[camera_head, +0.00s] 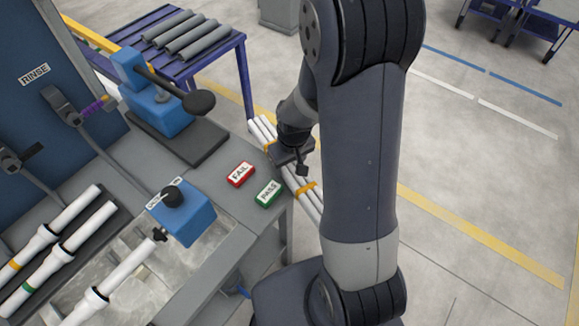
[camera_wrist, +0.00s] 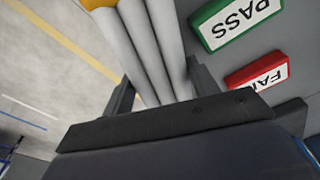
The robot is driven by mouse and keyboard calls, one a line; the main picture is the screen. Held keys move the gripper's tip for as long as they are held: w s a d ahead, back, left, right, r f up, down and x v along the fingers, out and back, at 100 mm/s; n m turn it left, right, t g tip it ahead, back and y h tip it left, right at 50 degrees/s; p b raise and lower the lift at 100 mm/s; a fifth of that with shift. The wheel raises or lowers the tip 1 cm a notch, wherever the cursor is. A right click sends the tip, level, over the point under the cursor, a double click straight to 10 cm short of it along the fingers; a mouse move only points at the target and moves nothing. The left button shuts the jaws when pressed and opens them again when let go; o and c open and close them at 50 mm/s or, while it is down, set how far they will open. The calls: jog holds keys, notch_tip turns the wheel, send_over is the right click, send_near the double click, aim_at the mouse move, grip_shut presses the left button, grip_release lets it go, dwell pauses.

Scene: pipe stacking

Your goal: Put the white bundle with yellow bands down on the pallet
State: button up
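The white bundle with yellow bands (camera_head: 312,204) is several long white pipes strapped side by side. It is off the right edge of the grey workbench, tilted in the picture, with its lower end hidden behind my arm. My gripper (camera_head: 292,156) is at the bundle's middle. In the wrist view the white pipes (camera_wrist: 150,45) run between the two fingers of my gripper (camera_wrist: 163,90), one on each side, and it appears shut on them. A yellow band shows at the top of that view. I cannot make out a pallet in either view.
The workbench holds a red FAIL block (camera_head: 240,174), a green PASS block (camera_head: 268,193), a blue clamp device (camera_head: 185,215) and a blue press (camera_head: 155,105). A blue-framed table (camera_head: 215,52) with grey pipes stands behind. The floor (camera_head: 480,170) to the right is clear.

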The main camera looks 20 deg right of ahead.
jog(key=c, duration=0.6)
jog(key=shift+c, duration=0.2)
